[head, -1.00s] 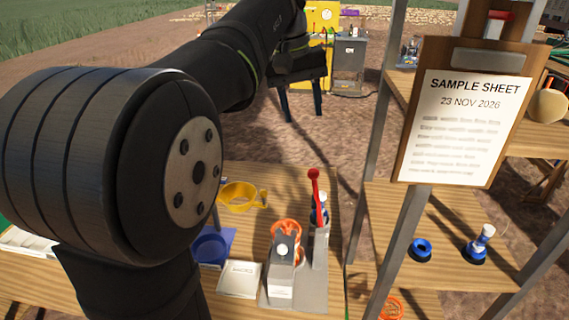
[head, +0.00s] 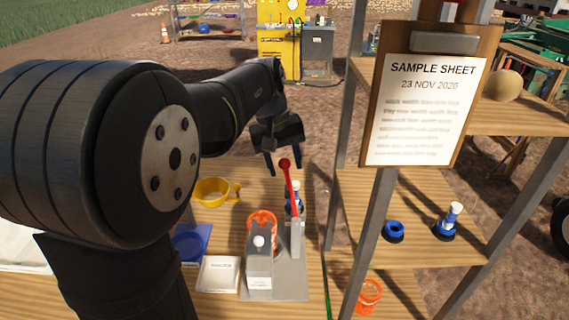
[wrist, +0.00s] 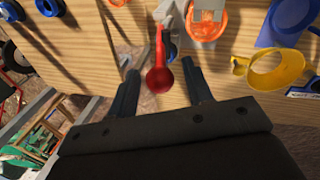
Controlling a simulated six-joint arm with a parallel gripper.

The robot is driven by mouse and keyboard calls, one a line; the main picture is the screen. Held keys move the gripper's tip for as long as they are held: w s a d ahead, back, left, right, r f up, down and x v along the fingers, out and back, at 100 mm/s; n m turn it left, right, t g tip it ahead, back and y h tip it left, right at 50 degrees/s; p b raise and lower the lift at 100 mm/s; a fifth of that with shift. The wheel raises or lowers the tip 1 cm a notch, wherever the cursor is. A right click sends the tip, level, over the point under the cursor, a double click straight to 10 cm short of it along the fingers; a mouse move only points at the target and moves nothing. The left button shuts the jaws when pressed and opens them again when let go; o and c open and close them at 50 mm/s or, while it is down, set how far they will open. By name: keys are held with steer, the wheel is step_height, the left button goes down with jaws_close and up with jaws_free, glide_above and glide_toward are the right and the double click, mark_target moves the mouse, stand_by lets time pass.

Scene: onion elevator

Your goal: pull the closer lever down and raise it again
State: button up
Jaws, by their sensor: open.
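The closer lever (head: 291,190) is a red arm with a red ball knob, standing raised on a grey closer stand (head: 285,280) on the wooden table. The lever also shows in the wrist view (wrist: 159,72), its knob between my two fingers and a little ahead of or beneath them. My gripper (head: 284,168) is open, with its fingers pointing down around the knob's height. In the wrist view my gripper (wrist: 165,88) has a finger on each side of the knob. I cannot tell whether either finger touches it. An orange ring-shaped part (head: 262,219) sits at the closer.
A shelf post (head: 365,235) and a clipboard (head: 430,95) rise at the right.

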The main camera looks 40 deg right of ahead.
steer(key=shift+f, duration=0.35)
jaws_close()
